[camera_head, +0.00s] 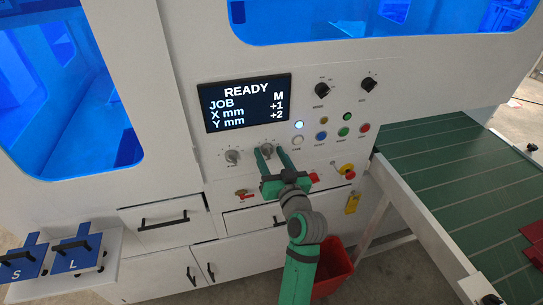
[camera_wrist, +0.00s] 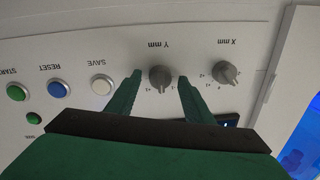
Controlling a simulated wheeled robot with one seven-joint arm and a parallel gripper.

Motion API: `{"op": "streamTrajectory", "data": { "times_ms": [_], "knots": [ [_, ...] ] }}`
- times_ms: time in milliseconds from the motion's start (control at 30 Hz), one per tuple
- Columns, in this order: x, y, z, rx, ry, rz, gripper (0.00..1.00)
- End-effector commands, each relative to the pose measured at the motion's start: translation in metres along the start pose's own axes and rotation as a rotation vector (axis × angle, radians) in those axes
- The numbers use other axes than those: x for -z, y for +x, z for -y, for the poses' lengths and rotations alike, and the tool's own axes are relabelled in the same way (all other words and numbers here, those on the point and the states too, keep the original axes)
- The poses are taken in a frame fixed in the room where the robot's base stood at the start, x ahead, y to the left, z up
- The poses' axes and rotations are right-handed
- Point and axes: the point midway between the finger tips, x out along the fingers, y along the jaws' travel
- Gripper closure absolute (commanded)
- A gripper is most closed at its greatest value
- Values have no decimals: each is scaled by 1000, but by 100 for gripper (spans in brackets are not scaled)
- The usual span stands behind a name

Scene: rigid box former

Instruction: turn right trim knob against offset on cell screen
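The cell screen (camera_head: 247,103) reads READY, JOB M, X mm +1, Y mm +2. Below it are two grey trim knobs. The right trim knob (camera_head: 266,149) is labelled Y mm in the wrist view (camera_wrist: 160,76). The left trim knob (camera_head: 233,156), labelled X mm, also shows in the wrist view (camera_wrist: 225,73). My gripper (camera_head: 270,154) is at the right knob, with green fingers on either side of it. In the wrist view the gripper (camera_wrist: 160,79) is open, with gaps between both fingers and the knob. Depth over the knob is unclear.
A yellow-and-red switch (camera_head: 347,170) is at right. A drawer (camera_head: 162,224) and a red bin (camera_head: 334,272) are below.

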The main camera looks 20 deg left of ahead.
Motion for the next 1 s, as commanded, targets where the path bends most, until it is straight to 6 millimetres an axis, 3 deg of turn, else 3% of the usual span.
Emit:
{"op": "streamTrajectory", "data": {
  "times_ms": [33, 167, 567, 1000],
  "knots": [
    [0, 0, 0, 0, 0, 0, 62],
    [0, 0, 0, 0, 0, 0, 93],
    [0, -1, -1, -2, -54, 4, 94],
    [1, -1, 0, -7, -392, 27, 94]
  ]
}}
